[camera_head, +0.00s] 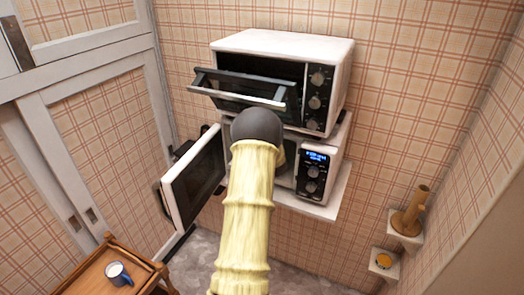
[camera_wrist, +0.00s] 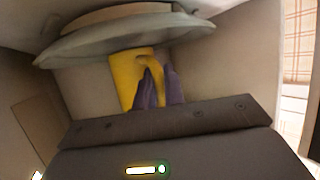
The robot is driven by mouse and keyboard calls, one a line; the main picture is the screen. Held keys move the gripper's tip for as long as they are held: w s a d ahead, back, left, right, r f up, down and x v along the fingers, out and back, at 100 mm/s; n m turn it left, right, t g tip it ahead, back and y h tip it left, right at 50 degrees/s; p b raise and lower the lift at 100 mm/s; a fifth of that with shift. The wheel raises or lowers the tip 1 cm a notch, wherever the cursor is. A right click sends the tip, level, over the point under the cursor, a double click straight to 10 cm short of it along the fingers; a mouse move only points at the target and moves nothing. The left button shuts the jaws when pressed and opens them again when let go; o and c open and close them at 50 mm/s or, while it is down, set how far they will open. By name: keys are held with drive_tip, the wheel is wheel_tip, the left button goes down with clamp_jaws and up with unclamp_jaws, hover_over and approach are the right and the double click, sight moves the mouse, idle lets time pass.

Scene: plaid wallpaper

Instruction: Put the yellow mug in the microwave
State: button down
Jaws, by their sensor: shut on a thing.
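The yellow mug (camera_wrist: 127,75) shows in the wrist view inside a pale cavity. My gripper (camera_wrist: 160,88) has its purple fingers shut on the mug's handle. A pale round turntable (camera_wrist: 125,38) lies right against the mug's end in the picture; I cannot tell whether they touch. In the head view, the white microwave (camera_head: 318,165) stands below an oven, with its door (camera_head: 195,180) swung open to the left. My arm reaches into the microwave's front and hides the mug, my fingers and most of the opening.
A white toaster oven (camera_head: 285,42) sits above, its glass door (camera_head: 240,92) tilted down close over my arm. Small wall shelves at right hold a wooden item (camera_head: 408,215) and a small orange-filled dish (camera_head: 383,261).

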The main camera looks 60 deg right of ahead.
drive_tip(key=shift+s+d, duration=0.1)
drive_tip(key=shift+w+f+b, duration=0.25)
drive_tip(key=shift+b, duration=0.05)
idle(0.4)
drive_tip(key=c, duration=1.4)
unclamp_jaws()
drive_tip(key=shift+s, duration=0.1)
drive_tip(key=shift+f, duration=0.15)
drive_tip(key=shift+a, duration=0.2)
drive_tip(key=b+v, duration=0.4)
drive_tip(key=v, duration=1.3)
drive_tip(key=shift+r+b, duration=0.25)
drive_tip(key=shift+b, duration=0.05)
drive_tip(key=shift+a, duration=0.1)
